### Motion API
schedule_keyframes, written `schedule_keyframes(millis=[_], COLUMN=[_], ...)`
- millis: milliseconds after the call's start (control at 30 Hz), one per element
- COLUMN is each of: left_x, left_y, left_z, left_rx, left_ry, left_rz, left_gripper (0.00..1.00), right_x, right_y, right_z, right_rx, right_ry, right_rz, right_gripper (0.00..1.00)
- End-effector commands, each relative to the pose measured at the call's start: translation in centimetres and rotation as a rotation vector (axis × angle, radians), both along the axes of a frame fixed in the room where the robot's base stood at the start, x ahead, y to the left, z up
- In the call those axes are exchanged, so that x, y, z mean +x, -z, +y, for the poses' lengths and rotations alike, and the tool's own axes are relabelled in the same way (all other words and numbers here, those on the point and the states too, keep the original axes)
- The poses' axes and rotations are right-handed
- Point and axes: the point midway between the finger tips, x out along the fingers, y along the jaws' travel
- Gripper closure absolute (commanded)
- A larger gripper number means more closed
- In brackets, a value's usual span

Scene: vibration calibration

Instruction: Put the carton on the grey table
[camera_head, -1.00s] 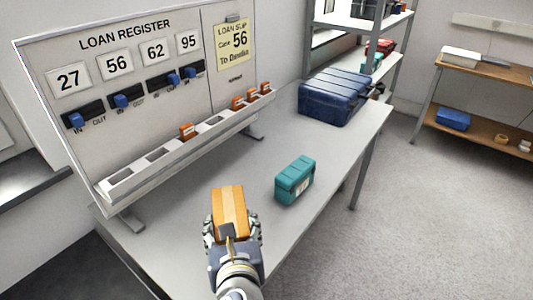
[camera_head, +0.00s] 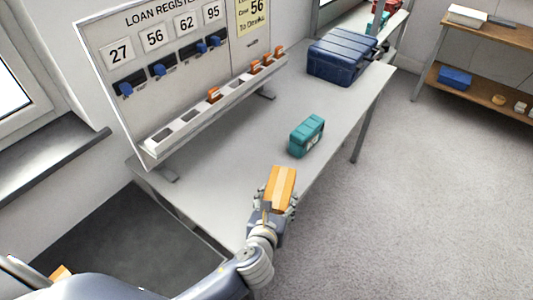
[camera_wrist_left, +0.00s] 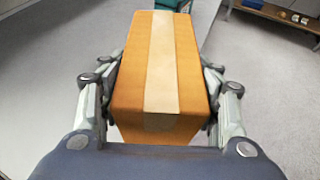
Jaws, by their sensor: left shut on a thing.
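The carton (camera_head: 281,188) is an orange-brown box with a pale tape strip. My left gripper (camera_head: 277,205) is shut on it and holds it over the near right edge of the grey table (camera_head: 220,170). In the left wrist view the carton (camera_wrist_left: 163,75) sits between the two fingers of the left gripper (camera_wrist_left: 160,100), one on each long side. I cannot tell how high the carton is above the table. My right gripper is not in view.
A teal case (camera_head: 307,136) stands on the table beyond the carton. A dark blue case (camera_head: 343,57) stands farther back. The loan register board (camera_head: 170,75) and its slotted rail (camera_head: 200,118) line the left side. The table's near middle is clear.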

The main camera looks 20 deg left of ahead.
Motion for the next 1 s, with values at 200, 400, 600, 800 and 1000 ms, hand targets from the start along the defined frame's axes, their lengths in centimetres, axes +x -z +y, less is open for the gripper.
schedule_keyframes(millis=[200, 400, 600, 800, 1000], left_x=[4.6, 7.6, 8.4, 8.3, 8.4], left_y=[0.0, 0.6, 1.3, 3.9, 4.4], left_z=[4.3, 7.0, 7.8, 7.7, 7.8], left_rx=[0.003, 0.002, -0.001, -0.003, -0.001], left_ry=[-0.003, -0.001, -0.002, -0.002, 0.0], left_rz=[-0.003, -0.003, -0.001, 0.001, -0.003], left_gripper=[0.75, 0.75, 0.75, 0.75, 0.75], right_x=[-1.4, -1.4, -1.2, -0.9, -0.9], right_y=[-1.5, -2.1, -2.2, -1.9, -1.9], right_z=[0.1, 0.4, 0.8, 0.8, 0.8], right_rx=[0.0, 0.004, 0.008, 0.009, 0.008], right_ry=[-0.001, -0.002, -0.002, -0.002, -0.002], right_rz=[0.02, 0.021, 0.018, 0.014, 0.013], right_gripper=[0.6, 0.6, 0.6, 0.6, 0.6])
